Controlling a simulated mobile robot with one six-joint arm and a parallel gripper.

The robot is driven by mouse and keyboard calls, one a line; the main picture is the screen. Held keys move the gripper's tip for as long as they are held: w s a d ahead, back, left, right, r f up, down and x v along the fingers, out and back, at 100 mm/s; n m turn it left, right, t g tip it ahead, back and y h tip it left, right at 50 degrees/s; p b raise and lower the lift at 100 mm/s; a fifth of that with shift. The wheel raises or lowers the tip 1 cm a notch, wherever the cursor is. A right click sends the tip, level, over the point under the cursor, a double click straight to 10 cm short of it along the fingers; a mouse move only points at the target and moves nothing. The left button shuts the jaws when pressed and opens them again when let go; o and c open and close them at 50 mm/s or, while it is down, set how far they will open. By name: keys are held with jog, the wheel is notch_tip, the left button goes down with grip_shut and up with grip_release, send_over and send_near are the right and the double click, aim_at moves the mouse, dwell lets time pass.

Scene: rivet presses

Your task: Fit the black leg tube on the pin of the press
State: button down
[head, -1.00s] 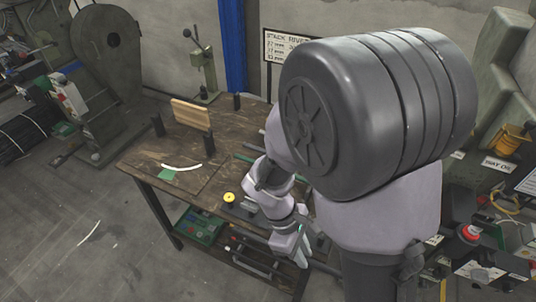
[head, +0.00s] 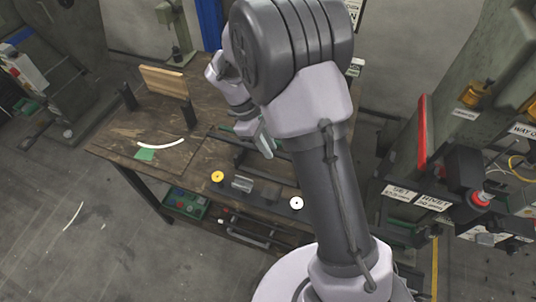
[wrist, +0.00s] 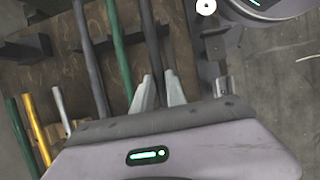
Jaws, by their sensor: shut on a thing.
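My gripper (head: 264,146) is low over the wooden table in the head view, partly behind my own arm. In the wrist view its two pale fingers (wrist: 160,88) are shut on a black leg tube (wrist: 149,35), which runs up the picture from between them. Another dark tube (wrist: 91,60) and a green tube (wrist: 119,45) lie to its left. The press (head: 465,175), dark with a red button, stands at the right of the head view. Its pin cannot be made out. The held tube is not clear in the head view.
The wooden table (head: 110,150) carries a wood block (head: 163,81), black posts and a green patch (head: 145,154). A yellow disc (head: 217,176) and a white disc (head: 296,203) are at its front edge. Yellow tubing (wrist: 38,130) shows in the wrist view.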

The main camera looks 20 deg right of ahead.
jog(key=shift+f+b, duration=0.8)
jog(key=shift+f, duration=1.15)
jog(key=c, duration=1.3)
grip_release()
jog(key=shift+c, duration=0.2)
